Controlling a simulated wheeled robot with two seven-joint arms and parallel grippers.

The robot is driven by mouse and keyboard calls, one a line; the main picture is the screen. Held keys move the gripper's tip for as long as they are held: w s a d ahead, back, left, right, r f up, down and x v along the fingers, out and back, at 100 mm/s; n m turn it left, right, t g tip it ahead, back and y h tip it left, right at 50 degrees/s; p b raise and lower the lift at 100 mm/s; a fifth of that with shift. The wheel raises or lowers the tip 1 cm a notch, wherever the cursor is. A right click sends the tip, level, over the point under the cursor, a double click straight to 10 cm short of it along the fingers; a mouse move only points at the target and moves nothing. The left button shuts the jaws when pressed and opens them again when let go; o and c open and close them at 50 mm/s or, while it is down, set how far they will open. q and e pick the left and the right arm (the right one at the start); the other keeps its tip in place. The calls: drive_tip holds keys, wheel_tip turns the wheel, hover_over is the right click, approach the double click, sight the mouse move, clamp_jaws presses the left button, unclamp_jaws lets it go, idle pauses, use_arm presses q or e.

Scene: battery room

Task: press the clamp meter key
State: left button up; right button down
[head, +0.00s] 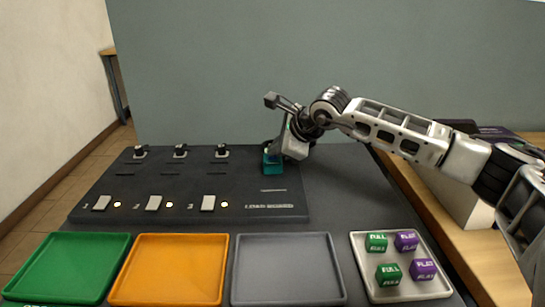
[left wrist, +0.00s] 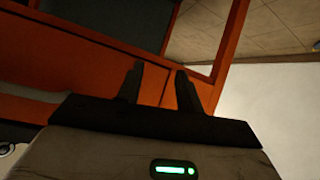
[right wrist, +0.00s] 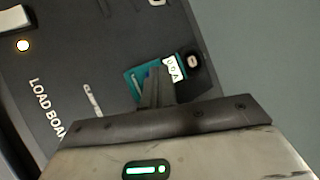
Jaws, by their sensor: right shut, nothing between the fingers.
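The clamp meter (head: 273,164) is a small teal block at the back right of the dark load board. In the right wrist view the meter (right wrist: 134,86) shows its teal body and a white display reading about 0.0A; a dark ring-like part (right wrist: 193,61) lies beyond the display. My right gripper (head: 271,150) is over the meter, its fingers (right wrist: 155,76) shut and empty, overlapping the meter's face. I cannot tell whether they touch it. The key is hidden or too small to tell. My left gripper (left wrist: 157,80) is open and empty, seen only in its own wrist view.
The load board (head: 250,210) carries three pale switches beside yellow lights and three dark fittings behind. Green (head: 30,268), orange (head: 165,270) and grey (head: 290,270) trays stand in front. A pale tray (head: 405,290) holds several green and purple cubes. A wall (head: 230,70) closes the back.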

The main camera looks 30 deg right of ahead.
sight(276, 158)
idle(0.4)
drive_tip(key=shift+r+p, duration=0.35)
drive_tip(key=shift+r, duration=0.35)
drive_tip(key=shift+r+p, duration=1.45)
drive_tip(key=shift+r, duration=1.15)
